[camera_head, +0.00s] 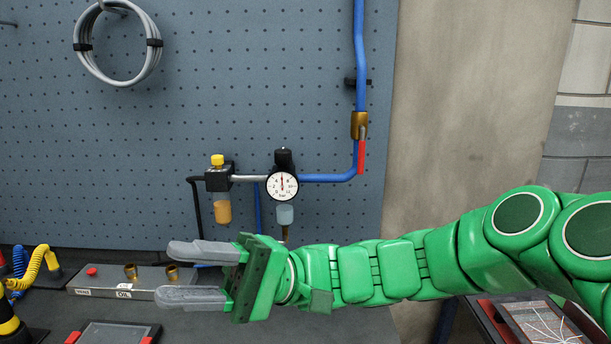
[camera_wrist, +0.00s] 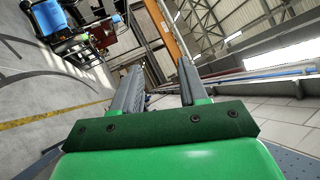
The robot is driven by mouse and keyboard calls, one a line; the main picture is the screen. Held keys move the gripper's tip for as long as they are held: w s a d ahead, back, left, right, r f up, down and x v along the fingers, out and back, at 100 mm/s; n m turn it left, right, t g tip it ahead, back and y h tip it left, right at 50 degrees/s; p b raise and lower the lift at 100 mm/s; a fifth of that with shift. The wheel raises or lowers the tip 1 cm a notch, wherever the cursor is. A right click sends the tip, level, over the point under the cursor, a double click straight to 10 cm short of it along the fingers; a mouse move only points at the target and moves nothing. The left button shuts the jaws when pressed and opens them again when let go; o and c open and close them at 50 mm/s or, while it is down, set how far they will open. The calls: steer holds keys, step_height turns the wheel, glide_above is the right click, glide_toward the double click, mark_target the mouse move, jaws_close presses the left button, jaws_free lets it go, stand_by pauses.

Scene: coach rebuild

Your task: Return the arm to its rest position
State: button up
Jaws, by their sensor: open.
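My green arm reaches in from the right in the head view, roughly level, across the front of the pegboard. My gripper (camera_head: 193,274) points left, with its two grey fingers apart and nothing between them. It is in front of the grey box with brass fittings and looks close to it; the exact gap cannot be told. In the wrist view my gripper (camera_wrist: 157,85) also shows two separated fingers with nothing between them, against the hall.
A pressure gauge (camera_head: 282,185), an amber-bowl unit (camera_head: 219,190) and a blue pipe (camera_head: 330,178) with a red-handled valve (camera_head: 361,150) are on the pegboard (camera_head: 230,80). The grey box (camera_head: 140,282), yellow coiled hose (camera_head: 30,268) and a dark tray (camera_head: 115,333) are on the bench at left.

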steer(key=s+d+f+m+t+h, duration=0.1)
steer(key=s+d+f+t+h, duration=0.15)
steer(key=f, duration=0.35)
steer(key=s+d+f+m+t+h, duration=0.1)
steer(key=s+d+f+h, duration=0.1)
steer(key=s+f+h, duration=0.35)
steer(key=s+d+f+t+h, duration=0.2)
steer(key=f, duration=0.6)
steer(key=w+d+f+m+t+h, duration=0.1)
steer(key=d+f+m+t+h, duration=0.1)
steer(key=d, duration=0.8)
steer(key=w+d+f+m+t+h, duration=0.1)
steer(key=d+f+m+t+h, duration=0.1)
steer(key=d+h, duration=0.5)
steer(key=d+f+t, duration=0.1)
steer(key=d+t, duration=0.1)
steer(key=d, duration=0.1)
steer(key=shift+w+d+f, duration=0.2)
steer(key=shift+d, duration=0.2)
steer(key=shift+a, duration=0.1)
